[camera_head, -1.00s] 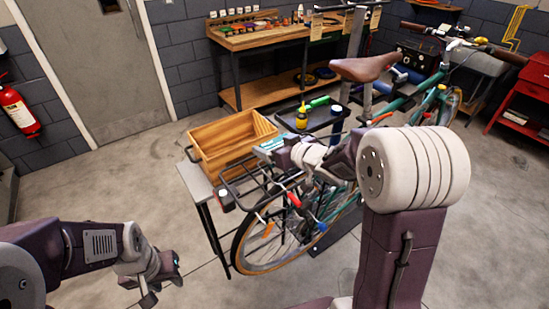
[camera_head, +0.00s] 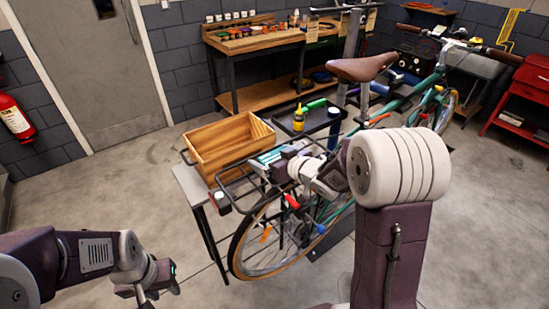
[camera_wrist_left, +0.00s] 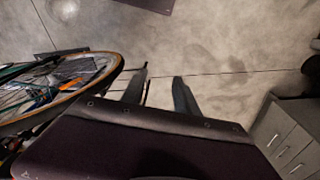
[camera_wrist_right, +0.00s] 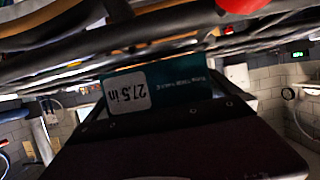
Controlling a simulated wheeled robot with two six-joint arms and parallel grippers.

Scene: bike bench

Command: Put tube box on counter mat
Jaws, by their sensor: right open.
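The tube box is a teal box with a white "27.5 in" label (camera_wrist_right: 180,86), close in front of my right gripper in the right wrist view. In the head view its teal edge (camera_head: 268,158) shows at the bike's rear rack, partly hidden by my right gripper (camera_head: 277,167). My right gripper is open around or just beside the box; I cannot tell which. My left gripper (camera_head: 150,293) is open and empty over the floor, its two fingers (camera_wrist_left: 160,88) apart in the left wrist view. I cannot make out a counter mat.
The rear rack (camera_head: 236,190) and bike wheel (camera_head: 262,250) are close to my right arm. A wooden crate (camera_head: 215,150) stands on a small table, beside a dark tray (camera_head: 312,124) with bottles. A workbench (camera_head: 250,44) is at the back wall. Floor at left is clear.

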